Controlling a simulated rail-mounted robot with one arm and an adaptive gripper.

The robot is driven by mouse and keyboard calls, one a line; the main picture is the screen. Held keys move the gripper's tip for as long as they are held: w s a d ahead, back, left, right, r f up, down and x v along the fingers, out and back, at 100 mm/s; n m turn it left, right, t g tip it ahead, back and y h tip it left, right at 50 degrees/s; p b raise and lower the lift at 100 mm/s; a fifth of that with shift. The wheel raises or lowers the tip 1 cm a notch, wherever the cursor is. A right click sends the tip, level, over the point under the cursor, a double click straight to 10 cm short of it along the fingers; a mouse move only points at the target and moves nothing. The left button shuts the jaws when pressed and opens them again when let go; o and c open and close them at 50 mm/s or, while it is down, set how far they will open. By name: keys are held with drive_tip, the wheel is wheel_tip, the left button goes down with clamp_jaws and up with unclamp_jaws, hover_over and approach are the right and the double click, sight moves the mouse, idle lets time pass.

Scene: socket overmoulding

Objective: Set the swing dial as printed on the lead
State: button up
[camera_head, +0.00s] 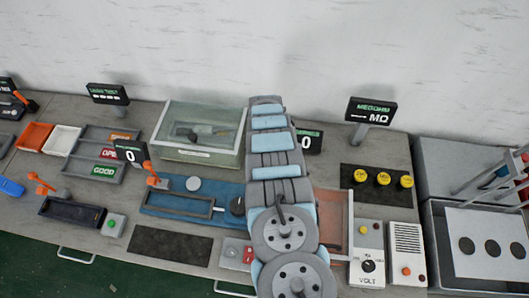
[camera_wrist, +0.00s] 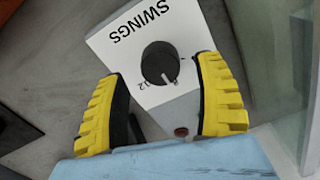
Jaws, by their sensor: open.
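In the wrist view, the swing dial (camera_wrist: 160,64) is a round black knob on a white panel printed SWINGS. A pale pointer mark on the knob faces the lower edge of the picture, beside small printed figures that look like 12; the other figures are hidden or too small to read. My gripper (camera_wrist: 162,78) is open, with one yellow ribbed finger on each side of the knob. I cannot tell whether either finger touches it. In the head view my arm hides the gripper and the swing dial. I cannot make out the printed lead.
A clear tank (camera_head: 174,152) holding dark and grey parts stands left of my arm. A blue station (camera_head: 180,209) lies in front of it. A VOLT box (camera_head: 367,283), a MEGOHM display (camera_head: 371,111) and several yellow-capped parts are to the right. A dark mat (camera_head: 170,247) lies bare.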

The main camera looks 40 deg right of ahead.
drive_tip(key=shift+a+r, duration=0.2)
drive_tip(key=shift+r, duration=1.95)
drive_tip(key=shift+d+r, duration=0.1)
drive_tip(key=shift+r, duration=2.75)
